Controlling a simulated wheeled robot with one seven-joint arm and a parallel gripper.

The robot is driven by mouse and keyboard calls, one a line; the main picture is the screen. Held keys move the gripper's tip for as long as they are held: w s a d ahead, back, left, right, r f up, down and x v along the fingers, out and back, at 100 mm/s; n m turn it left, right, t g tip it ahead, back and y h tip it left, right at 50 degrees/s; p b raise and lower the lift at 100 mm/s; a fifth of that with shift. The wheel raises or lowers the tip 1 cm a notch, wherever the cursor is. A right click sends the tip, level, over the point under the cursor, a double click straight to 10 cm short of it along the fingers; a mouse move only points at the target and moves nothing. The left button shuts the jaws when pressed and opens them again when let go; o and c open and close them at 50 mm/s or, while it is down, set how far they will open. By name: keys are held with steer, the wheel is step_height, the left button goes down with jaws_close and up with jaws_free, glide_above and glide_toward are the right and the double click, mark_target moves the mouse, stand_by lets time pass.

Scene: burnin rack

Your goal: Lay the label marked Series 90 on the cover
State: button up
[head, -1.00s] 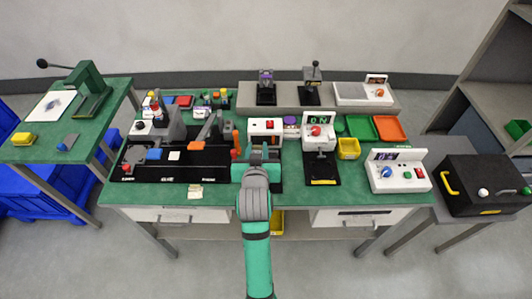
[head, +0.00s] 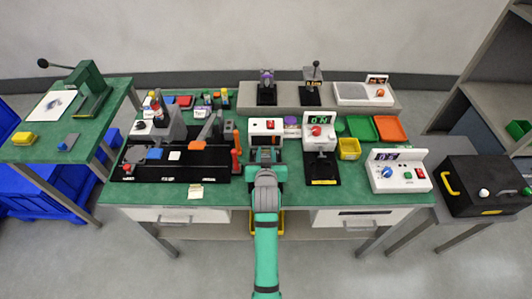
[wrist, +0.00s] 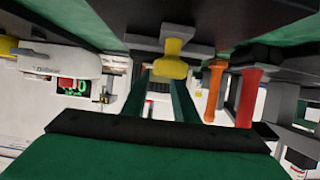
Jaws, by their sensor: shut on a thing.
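My gripper (head: 265,157) is over the front middle of the green bench. Its two green fingers (wrist: 164,88) are closed in the wrist view, but what lies between them is too small or hidden to make out. I cannot read Series 90 on either, nor tell which part is the cover.
An orange handle (wrist: 215,90) and a red handle (wrist: 249,97) stand near the fingers, with a yellow handle (wrist: 173,60) just beyond them. A white box with a red button (head: 266,126) is behind my gripper. A black-based press (head: 322,175) stands to its right.

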steer(key=shift+f, duration=0.15)
steer(key=o, duration=1)
